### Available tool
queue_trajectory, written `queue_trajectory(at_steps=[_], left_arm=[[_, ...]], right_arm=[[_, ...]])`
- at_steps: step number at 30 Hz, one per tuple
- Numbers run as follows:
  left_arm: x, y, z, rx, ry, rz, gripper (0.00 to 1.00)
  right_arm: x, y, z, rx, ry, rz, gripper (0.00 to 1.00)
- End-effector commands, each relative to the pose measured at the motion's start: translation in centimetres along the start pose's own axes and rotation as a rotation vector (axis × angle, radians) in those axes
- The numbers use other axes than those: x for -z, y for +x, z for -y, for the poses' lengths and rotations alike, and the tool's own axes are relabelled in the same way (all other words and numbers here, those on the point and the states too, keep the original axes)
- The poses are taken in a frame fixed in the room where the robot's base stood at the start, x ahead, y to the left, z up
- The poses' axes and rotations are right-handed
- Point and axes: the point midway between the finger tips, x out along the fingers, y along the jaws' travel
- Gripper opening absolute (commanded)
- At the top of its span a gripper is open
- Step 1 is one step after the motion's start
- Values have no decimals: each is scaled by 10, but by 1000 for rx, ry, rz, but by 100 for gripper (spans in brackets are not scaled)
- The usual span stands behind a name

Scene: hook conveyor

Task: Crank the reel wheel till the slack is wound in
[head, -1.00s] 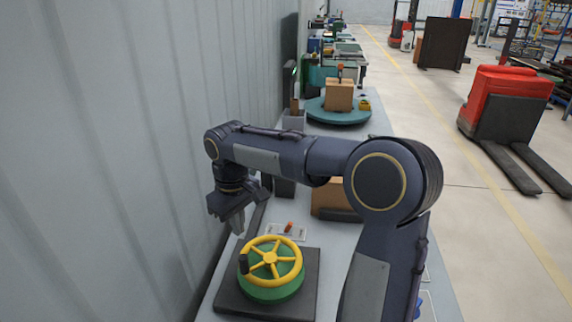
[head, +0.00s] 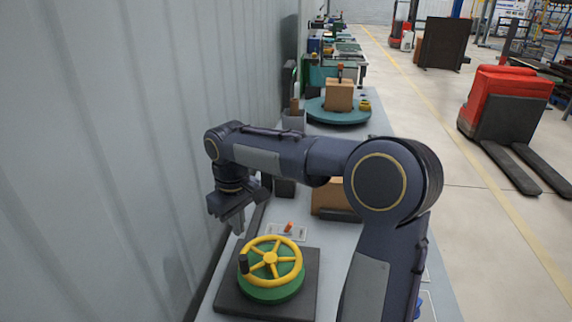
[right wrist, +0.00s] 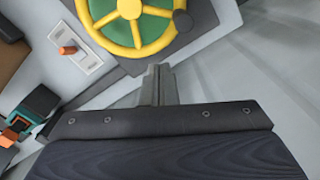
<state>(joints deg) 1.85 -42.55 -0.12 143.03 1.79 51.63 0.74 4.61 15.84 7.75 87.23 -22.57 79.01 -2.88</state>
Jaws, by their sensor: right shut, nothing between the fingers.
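The reel wheel (head: 270,258) is a yellow spoked handwheel on a green round drum (head: 272,290), mounted on a dark square base. Its black crank knob (head: 243,263) stands at the left of the rim in the head view. In the right wrist view the wheel (right wrist: 130,10) is at the top, with the knob (right wrist: 183,20) at its right. My right gripper (head: 239,231) points down just behind and left of the wheel, apart from the knob. Its fingers (right wrist: 160,72) are shut with nothing between them. My left gripper is not in view. Any line on the reel is not visible.
A small plate with an orange switch (head: 289,227) lies behind the wheel. A cardboard box (head: 330,196) stands behind my right arm. A teal turntable (head: 338,116) with a box is farther back. The corrugated wall (head: 110,160) runs close along the left.

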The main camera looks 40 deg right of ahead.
Motion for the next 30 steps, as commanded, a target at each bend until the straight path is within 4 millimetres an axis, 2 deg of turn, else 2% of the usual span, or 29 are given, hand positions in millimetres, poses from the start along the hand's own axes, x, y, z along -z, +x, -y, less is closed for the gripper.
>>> queue_trajectory(at_steps=[11, 30], left_arm=[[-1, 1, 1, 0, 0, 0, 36], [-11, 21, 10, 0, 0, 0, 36]], right_arm=[[0, 2, 0, 0, 0, 0, 0], [0, 40, 0, 0, 0, 1, 0]])
